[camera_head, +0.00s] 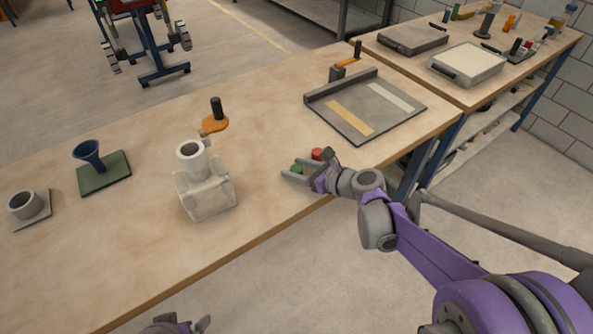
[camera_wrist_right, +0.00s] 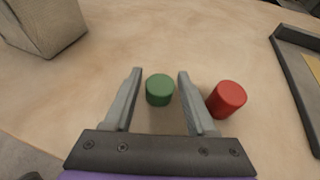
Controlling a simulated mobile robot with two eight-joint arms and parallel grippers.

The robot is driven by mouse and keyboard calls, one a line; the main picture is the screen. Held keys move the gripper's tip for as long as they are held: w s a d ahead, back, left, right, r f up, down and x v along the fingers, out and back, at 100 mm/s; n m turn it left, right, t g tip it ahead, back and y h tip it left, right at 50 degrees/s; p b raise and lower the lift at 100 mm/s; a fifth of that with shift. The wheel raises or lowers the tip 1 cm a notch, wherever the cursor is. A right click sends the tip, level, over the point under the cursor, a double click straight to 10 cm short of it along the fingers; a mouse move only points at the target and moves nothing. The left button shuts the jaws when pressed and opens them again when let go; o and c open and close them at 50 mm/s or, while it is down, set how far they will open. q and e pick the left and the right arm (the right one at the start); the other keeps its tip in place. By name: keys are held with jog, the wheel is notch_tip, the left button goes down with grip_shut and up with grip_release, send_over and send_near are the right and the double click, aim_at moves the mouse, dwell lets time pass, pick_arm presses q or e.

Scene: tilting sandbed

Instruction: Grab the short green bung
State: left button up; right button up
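The short green bung (camera_wrist_right: 159,90) stands upright on the table between the two fingers of my right gripper (camera_wrist_right: 160,85) in the right wrist view. The fingers are open, with a gap on each side of the bung. In the head view the bung (camera_head: 297,169) is partly hidden by the right gripper (camera_head: 292,174). A red bung (camera_wrist_right: 227,98) stands just outside the right finger in the wrist view; it also shows in the head view (camera_head: 317,154). My left gripper (camera_head: 188,326) is at the bottom edge of the head view, mostly cut off.
An orange-based black handle (camera_head: 215,122), a blue funnel on a green plate (camera_head: 104,173) and a grey cup (camera_head: 25,205) are farther left.

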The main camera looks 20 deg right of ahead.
grip_shut()
jog(key=shift+r, duration=0.1)
